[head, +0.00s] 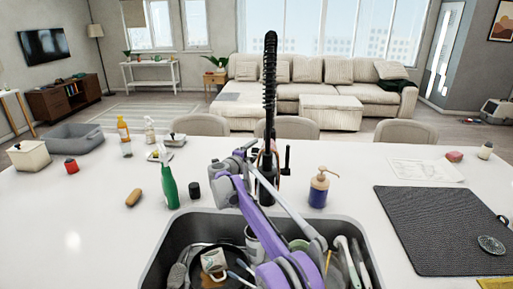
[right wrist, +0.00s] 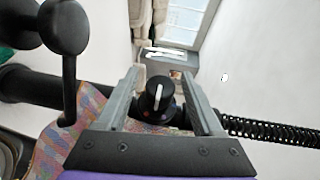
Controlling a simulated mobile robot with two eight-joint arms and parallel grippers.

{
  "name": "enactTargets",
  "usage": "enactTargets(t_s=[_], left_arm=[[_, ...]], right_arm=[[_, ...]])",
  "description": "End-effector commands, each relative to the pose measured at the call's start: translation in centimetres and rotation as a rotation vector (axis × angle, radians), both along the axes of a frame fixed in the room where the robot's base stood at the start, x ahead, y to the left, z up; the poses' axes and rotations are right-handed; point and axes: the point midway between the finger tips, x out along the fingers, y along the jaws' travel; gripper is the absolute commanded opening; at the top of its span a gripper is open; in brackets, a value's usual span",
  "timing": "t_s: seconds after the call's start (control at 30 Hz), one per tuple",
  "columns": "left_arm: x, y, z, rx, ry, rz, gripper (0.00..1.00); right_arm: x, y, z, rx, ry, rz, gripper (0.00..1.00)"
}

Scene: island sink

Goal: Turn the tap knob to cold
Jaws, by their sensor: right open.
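The black tap (head: 268,100) stands behind the sink, with its coiled spring hose upright. In the right wrist view, the tap knob (right wrist: 158,95) is round and black with a white pointer line, and a small orange mark shows by its base. My right gripper (right wrist: 160,77) is open, with one finger on each side of the knob and a visible gap to each. In the head view my right gripper (head: 251,150) is at the tap, and my arm hides the knob there. My left gripper is not in view.
The sink (head: 350,230) below holds dishes and utensils. A soap pump (head: 318,188) stands right of the tap, and a green spray bottle (head: 169,185) stands left. The spring hose (right wrist: 275,128) passes right of my fingers. A dark mat (head: 430,225) lies at right.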

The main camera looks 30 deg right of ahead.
Motion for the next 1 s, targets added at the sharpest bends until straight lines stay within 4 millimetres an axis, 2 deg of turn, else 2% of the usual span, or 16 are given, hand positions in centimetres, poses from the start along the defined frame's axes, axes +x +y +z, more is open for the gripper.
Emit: enactTargets(t_s=[0.2,0.53,0.9,1.0], left_arm=[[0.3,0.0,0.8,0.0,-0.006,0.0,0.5],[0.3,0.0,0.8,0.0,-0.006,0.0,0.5],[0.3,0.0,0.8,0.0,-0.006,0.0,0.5],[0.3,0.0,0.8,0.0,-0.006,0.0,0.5]], right_arm=[[1.3,-1.7,-0.1,-0.001,-0.001,0.0,0.68],[1.4,-1.9,-0.3,0.0,0.001,0.001,0.66],[1.4,-1.9,-0.3,0.0,0.001,0.001,0.0],[1.4,-1.9,-0.2,0.0,0.001,0.002,0.0]])
